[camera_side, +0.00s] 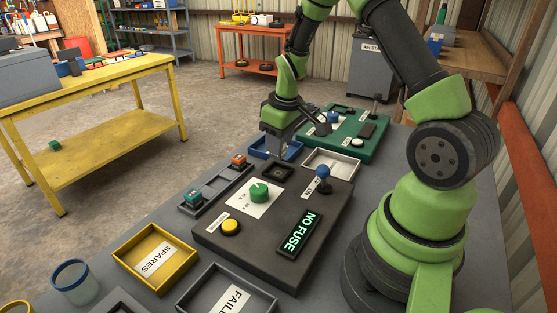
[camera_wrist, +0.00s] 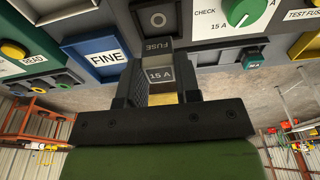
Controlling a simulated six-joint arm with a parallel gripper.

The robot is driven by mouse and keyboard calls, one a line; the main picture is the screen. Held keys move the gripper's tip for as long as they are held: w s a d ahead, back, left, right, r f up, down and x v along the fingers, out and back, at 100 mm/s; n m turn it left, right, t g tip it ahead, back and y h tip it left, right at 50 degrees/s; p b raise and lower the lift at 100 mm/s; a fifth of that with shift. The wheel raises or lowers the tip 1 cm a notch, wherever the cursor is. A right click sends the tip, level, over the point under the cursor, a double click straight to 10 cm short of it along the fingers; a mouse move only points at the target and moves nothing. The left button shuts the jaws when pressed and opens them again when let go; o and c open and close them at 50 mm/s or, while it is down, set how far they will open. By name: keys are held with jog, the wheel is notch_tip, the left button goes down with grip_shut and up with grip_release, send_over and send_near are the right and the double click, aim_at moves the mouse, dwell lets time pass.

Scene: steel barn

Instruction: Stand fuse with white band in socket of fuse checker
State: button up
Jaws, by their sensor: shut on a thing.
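My gripper (camera_wrist: 160,92) is shut on a fuse (camera_wrist: 160,75) marked 15 A, with a pale face towards the wrist camera. In the side view my gripper (camera_side: 277,150) is above the back-left part of the dark fuse checker (camera_side: 225,240), and the fuse is too small to make out. The square socket (camera_side: 277,172) of the checker looks empty. It also shows in the wrist view (camera_wrist: 157,19), beyond the fuse and a FUSE label. The fuse appears apart from the socket. The checker display (camera_side: 299,232) reads NO FUSE.
The checker carries a green knob (camera_side: 259,192), a yellow button (camera_side: 231,227) and a blue-topped lever (camera_side: 323,172). A grey rack (camera_side: 216,182) holds teal and orange fuses. A blue FINE tray (camera_wrist: 66,45), a yellow SPARES tray (camera_side: 125,263) and a green device (camera_side: 375,145) stand around.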

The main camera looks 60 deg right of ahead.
aim_at(278, 158)
jog(key=shift+f, duration=2.3)
jog(key=o, duration=0.9)
jog(key=shift+f, duration=0.15)
notch_tip(278, 158, up, 12)
jog(key=s, duration=0.2)
jog(key=s+a+r+m+t, duration=0.2)
jog(key=s+a+r+t, duration=0.15)
jog(key=a+r, duration=0.6)
jog(key=s+a+r+m+t+y, duration=0.2)
jog(key=s+a+r, duration=0.2)
jog(key=s, duration=0.6)
jog(key=shift+s+a+r, duration=0.2)
jog(key=shift+s+a, duration=0.05)
jog(key=shift+a, duration=1)
